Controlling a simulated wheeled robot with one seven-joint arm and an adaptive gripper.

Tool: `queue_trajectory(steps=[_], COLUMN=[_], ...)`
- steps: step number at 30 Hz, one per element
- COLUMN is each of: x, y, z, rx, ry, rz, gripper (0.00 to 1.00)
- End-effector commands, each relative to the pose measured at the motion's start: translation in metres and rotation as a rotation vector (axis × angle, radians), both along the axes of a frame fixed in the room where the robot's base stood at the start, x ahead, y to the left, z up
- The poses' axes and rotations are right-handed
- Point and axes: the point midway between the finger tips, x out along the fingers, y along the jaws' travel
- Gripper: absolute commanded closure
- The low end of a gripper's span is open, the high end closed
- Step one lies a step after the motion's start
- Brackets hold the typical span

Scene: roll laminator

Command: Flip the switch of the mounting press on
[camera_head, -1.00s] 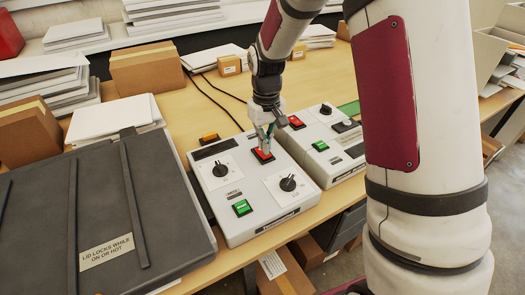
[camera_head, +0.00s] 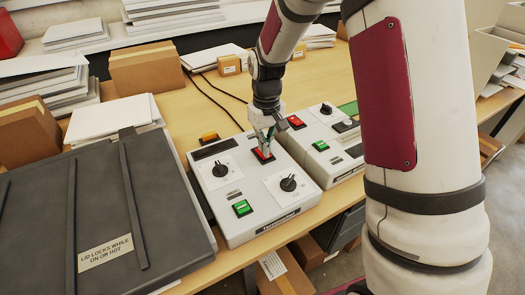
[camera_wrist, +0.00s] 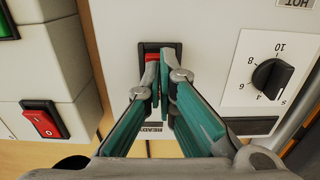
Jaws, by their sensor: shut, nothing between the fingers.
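A white control box (camera_head: 229,223) stands beside a dark lidded press at the left. Its top has a red rocker switch (camera_head: 262,155), two black dials and a lit green switch (camera_head: 242,208). The red rocker also shows in the wrist view (camera_wrist: 152,57), in a black frame and partly hidden by my fingers. My gripper (camera_head: 267,137) points down at this rocker with its fingers shut and empty. In the wrist view the fingertips (camera_wrist: 161,68) are over the rocker; contact and the rocker's position cannot be told.
A second white box (camera_head: 334,172) stands close on the right, with a red switch (camera_head: 296,122) and a green switch (camera_head: 320,145). The dark lid (camera_head: 105,215) fills the left, labelled as locking while on or hot. An amber part (camera_head: 209,138) and cables lie behind.

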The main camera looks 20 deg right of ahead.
Motion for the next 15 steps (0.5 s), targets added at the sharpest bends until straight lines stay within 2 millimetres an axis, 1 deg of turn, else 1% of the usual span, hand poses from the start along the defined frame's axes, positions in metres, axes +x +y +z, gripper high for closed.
queue_trajectory(steps=[15], x=[0.0003], y=[0.0000], z=[-0.0073], rx=[0.000], ry=[-0.001], rz=[0.000], gripper=[1.00])
